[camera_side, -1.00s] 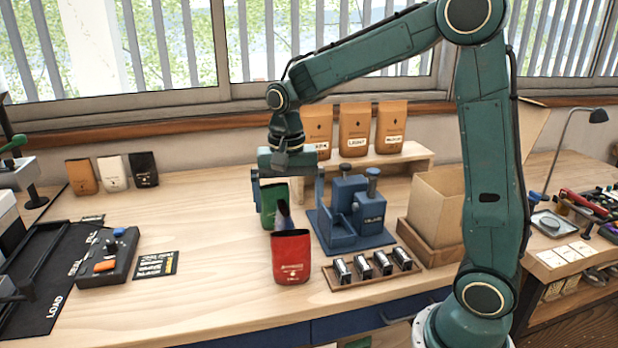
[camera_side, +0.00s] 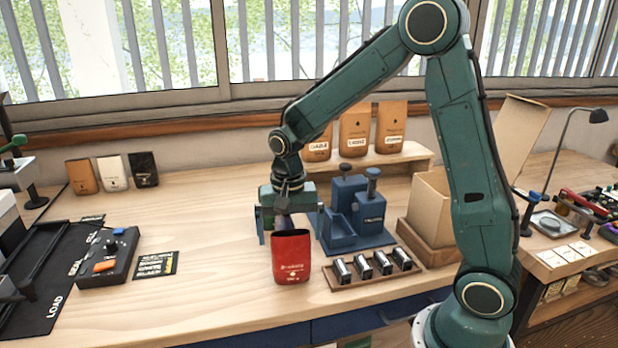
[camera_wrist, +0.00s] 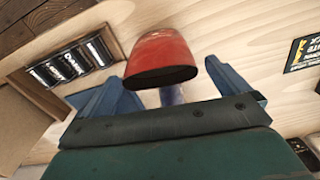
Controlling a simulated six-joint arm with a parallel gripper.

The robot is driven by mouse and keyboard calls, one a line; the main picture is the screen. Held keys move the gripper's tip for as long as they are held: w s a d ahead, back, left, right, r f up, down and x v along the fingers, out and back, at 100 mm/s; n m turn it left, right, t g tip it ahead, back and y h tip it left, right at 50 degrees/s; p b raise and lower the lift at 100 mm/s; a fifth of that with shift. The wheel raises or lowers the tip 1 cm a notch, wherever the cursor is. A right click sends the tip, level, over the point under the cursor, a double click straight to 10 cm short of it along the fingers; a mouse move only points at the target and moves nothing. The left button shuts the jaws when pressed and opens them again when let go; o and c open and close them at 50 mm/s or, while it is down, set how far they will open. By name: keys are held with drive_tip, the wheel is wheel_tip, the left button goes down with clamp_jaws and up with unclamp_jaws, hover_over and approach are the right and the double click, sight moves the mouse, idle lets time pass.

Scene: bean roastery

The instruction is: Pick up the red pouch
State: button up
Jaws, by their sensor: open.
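The red pouch (camera_side: 291,258) stands upright and open-topped on the wooden bench near its front edge. It also shows in the wrist view (camera_wrist: 155,50), top centre, with its dark mouth facing me. My gripper (camera_side: 290,229) is open and empty, pointing down, just above and behind the pouch's top in the side view. In the wrist view its two blue fingers lie on either side, with the pouch ahead between and beyond them. I cannot tell whether they touch it.
A wooden tray (camera_side: 337,286) with several small dark canisters sits right of the pouch. A blue fixture (camera_side: 352,238) stands behind that tray. A black card (camera_side: 156,265) and a control box (camera_side: 107,262) lie left. The bench between card and pouch is clear.

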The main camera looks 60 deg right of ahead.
sight(291, 240)
drive_tip(key=shift+f, duration=2.1)
drive_tip(key=c, duration=1.1)
drive_tip(key=shift+c, duration=0.2)
drive_tip(key=shift+r, duration=0.2)
wheel_tip(291, 240, up, 20)
drive_tip(key=shift+f, duration=0.15)
